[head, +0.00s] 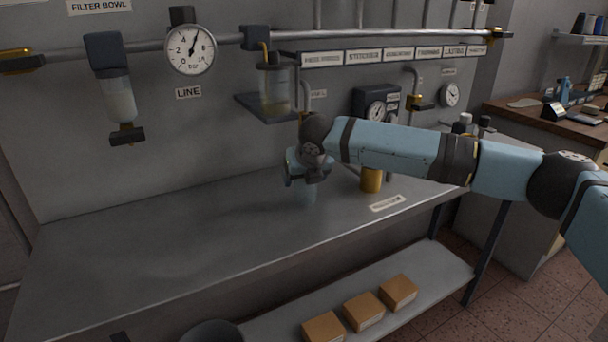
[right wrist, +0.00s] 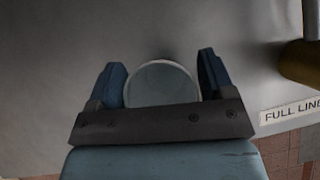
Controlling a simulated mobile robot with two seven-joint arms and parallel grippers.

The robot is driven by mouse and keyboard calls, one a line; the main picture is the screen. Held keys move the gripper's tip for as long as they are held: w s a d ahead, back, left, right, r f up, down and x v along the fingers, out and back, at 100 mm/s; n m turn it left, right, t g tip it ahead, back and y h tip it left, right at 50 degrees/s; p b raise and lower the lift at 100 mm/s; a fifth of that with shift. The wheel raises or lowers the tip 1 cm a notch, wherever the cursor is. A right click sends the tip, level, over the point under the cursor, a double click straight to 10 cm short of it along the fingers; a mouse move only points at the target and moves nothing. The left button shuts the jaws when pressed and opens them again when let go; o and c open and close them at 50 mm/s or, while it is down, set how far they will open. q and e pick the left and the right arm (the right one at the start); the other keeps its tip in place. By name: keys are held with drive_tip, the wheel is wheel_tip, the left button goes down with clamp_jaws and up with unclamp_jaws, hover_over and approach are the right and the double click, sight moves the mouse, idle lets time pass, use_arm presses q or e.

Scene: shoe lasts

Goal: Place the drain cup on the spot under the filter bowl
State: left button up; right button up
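My right gripper (head: 303,182) is low over the counter, in front of the wall. A clear, pale cup (right wrist: 161,84), which looks like the drain cup, sits between its two blue fingers (right wrist: 162,72) in the right wrist view. The fingers flank it closely on both sides; whether they press on it I cannot tell. In the head view the cup (head: 304,196) is partly hidden by the gripper. The filter bowl (head: 120,98) hangs from the pipe at the left, below the FILTER BOWL label (head: 98,5). The counter under it is bare. My left gripper is out of view.
A brass cylinder (head: 371,181) stands on the counter (head: 130,250) right of the gripper, near a FULL LINE label (right wrist: 292,112). The counter's left half is free. Several boxes (head: 362,310) lie on the lower shelf.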

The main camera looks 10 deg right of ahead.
drive_tip(key=shift+o, duration=0.7)
